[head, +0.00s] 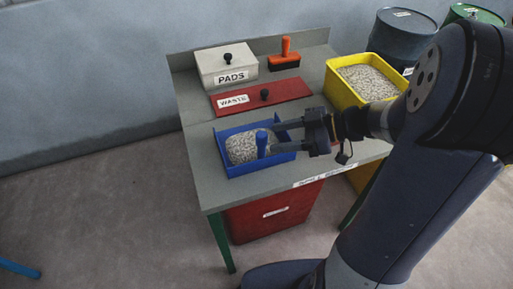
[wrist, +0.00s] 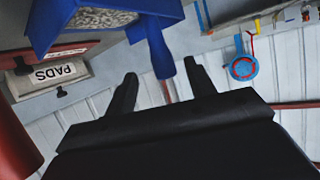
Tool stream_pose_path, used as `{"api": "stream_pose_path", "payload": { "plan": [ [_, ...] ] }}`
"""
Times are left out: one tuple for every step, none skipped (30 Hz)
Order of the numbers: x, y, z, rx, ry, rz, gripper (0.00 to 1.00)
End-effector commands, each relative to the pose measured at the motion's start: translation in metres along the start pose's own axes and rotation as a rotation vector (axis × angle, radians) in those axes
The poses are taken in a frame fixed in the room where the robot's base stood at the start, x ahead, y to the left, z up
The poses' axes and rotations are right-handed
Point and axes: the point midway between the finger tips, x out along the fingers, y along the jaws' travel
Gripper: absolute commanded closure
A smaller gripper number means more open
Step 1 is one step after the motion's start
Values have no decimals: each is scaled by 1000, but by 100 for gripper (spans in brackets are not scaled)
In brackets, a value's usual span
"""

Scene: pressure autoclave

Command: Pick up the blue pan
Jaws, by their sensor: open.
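The blue pan (head: 258,166) sits near the front of the grey bench and holds pale granules. Its blue handle (head: 262,143) stands up at the pan's right side, towards my gripper. My gripper (head: 274,136) is open, its two dark fingers reaching in from the right over the pan's right edge. In the wrist view, the pan (wrist: 46,25) is at the upper left, and the handle (wrist: 159,52) points down towards the gap between my fingers (wrist: 160,82). The handle appears to be between or just ahead of the fingertips, with no visible contact.
A yellow bin (head: 337,90) of granules stands at the bench's right. Behind the pan are a red WASTE lid (head: 285,92), a white PADS box (head: 215,62) and an orange-handled brush (head: 285,55). A red bin (head: 270,220) is below, and drums (head: 400,40) stand at the back right.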

Motion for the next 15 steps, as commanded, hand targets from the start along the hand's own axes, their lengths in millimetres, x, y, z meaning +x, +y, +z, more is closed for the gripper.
{"api": "stream_pose_path", "payload": {
  "plan": [
    [8,0,-1,0,1,-4,48],
    [11,0,-1,0,0,-4,48],
    [15,0,0,1,0,-4,48],
    [18,0,0,1,0,-3,48],
    [20,0,0,1,0,-3,48],
    [22,0,0,1,-1,-2,48],
    [23,0,0,1,-1,-2,48],
    [24,0,0,1,-1,-2,48],
    [27,-1,0,1,-1,-3,48],
    [29,-1,0,1,-1,-3,48],
    [33,-1,0,1,-1,-4,48],
    [38,-2,0,2,-1,-4,48],
    [42,-3,0,2,-2,-6,48],
    [47,-3,0,2,-2,-6,48],
    [52,-4,0,2,-1,-6,48]
  ]
}}
